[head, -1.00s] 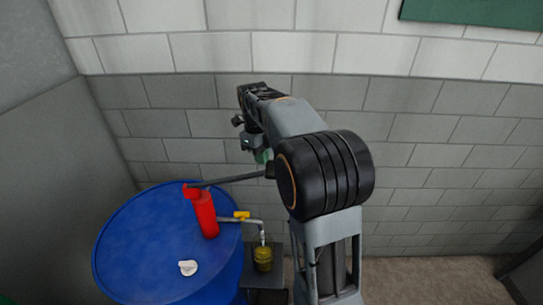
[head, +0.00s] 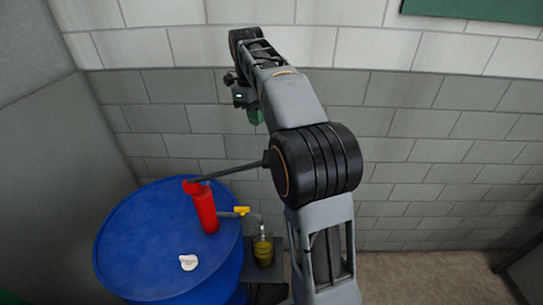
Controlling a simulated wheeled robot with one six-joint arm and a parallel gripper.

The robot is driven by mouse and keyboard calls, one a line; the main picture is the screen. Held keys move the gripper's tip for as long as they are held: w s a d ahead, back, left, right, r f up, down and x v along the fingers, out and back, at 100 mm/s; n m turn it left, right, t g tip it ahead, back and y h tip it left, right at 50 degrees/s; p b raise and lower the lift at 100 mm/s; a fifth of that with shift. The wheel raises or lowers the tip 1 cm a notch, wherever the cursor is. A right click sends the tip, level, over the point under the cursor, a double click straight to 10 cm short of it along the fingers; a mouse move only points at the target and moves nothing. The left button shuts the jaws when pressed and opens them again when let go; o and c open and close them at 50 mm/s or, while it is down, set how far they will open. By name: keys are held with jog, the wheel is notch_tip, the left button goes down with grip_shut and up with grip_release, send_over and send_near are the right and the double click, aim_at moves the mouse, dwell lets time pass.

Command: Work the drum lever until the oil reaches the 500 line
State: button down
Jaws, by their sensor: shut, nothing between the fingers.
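A red hand pump (head: 205,212) stands upright on a blue drum (head: 140,235). Its grey lever (head: 235,169) slopes up to the right, and its far end is close to or behind my arm's black joint. A spout with a yellow valve handle (head: 241,211) runs from the pump to above a small jar (head: 263,252) holding yellowish oil. The 500 line and the exact oil level are too small to read. My gripper (head: 255,117) shows only in part below my wrist, above the lever. It is shut and empty, apart from the lever in the picture.
A white cap (head: 188,262) lies on the drum top. The jar stands on a dark stand (head: 266,274) beside the drum. A grey block wall (head: 440,150) rises close behind, and a grey panel (head: 50,150) borders the left.

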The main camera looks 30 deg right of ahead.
jog(key=shift+w+a+r, duration=0.1)
jog(key=shift+r, duration=1.4)
dwell(0.4)
jog(key=s+f, duration=0.1)
jog(key=s+d+f+p, duration=0.1)
jog(key=f, duration=0.1)
jog(key=s+f+p, duration=0.1)
jog(key=shift+s+d+f, duration=0.15)
jog(key=shift+s+d, duration=0.1)
jog(key=shift+d, duration=0.1)
jog(key=shift+w, duration=0.15)
